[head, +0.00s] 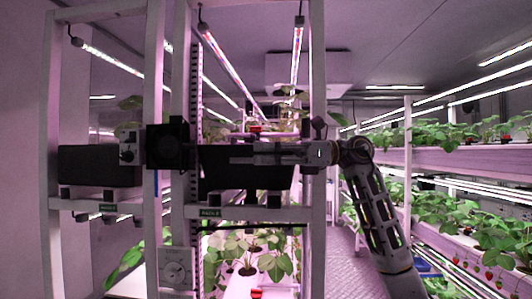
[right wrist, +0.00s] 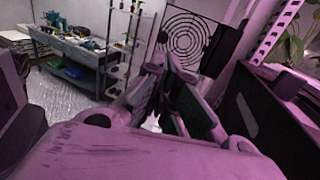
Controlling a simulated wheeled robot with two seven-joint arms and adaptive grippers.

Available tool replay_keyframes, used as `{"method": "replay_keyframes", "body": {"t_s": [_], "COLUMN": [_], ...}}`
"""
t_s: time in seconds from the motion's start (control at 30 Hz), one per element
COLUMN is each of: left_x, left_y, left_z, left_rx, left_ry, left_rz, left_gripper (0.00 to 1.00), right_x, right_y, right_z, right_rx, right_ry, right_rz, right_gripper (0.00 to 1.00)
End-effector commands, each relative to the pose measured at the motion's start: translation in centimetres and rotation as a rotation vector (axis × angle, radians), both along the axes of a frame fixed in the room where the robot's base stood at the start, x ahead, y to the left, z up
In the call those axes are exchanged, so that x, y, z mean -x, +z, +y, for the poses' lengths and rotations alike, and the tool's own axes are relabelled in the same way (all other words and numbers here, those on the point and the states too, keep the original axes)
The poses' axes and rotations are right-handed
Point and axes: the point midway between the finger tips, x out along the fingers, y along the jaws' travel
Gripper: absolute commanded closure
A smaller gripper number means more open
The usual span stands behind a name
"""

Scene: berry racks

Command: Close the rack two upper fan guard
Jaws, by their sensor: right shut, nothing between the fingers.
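My right gripper (head: 234,159) reaches in from the right, in front of the black trough of the rack labelled rack 2 (head: 210,212). It is shut and empty, its fingers pointing left. A black square fan unit (head: 167,146) sits on the upright left of the fingertips, with a gap between. In the right wrist view a fan guard with concentric rings (right wrist: 184,42) shows beyond the fingers (right wrist: 165,92), apart from them. Its hinge and exact opening angle cannot be told. My left gripper is not in view.
The black trough (head: 245,180) lies close behind my right gripper. White uprights (head: 318,110) flank the rack, and a dial box (head: 177,268) hangs below. Strawberry shelves (head: 460,163) line the right side, with an aisle between. A workbench (right wrist: 85,52) stands far off in the wrist view.

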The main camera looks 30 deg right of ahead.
Motion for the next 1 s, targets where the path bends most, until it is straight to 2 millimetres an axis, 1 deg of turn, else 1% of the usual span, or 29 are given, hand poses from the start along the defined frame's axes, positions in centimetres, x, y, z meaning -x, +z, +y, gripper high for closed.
{"method": "replay_keyframes", "body": {"t_s": [0.17,0.7,0.9,1.0], "left_x": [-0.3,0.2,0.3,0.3], "left_y": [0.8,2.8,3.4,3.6], "left_z": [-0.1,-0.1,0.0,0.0], "left_rx": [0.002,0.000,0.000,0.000], "left_ry": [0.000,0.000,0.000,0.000], "left_rz": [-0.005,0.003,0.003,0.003], "left_gripper": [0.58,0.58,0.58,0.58], "right_x": [-0.6,-2.6,-3.0,-3.2], "right_y": [0.1,0.2,0.1,0.1], "right_z": [2.3,9.0,10.6,11.1], "right_rx": [0.001,-0.001,0.001,0.001], "right_ry": [0.002,0.003,0.002,0.000], "right_rz": [0.001,0.002,0.001,0.001], "right_gripper": [1.00,1.00,1.00,1.00]}}
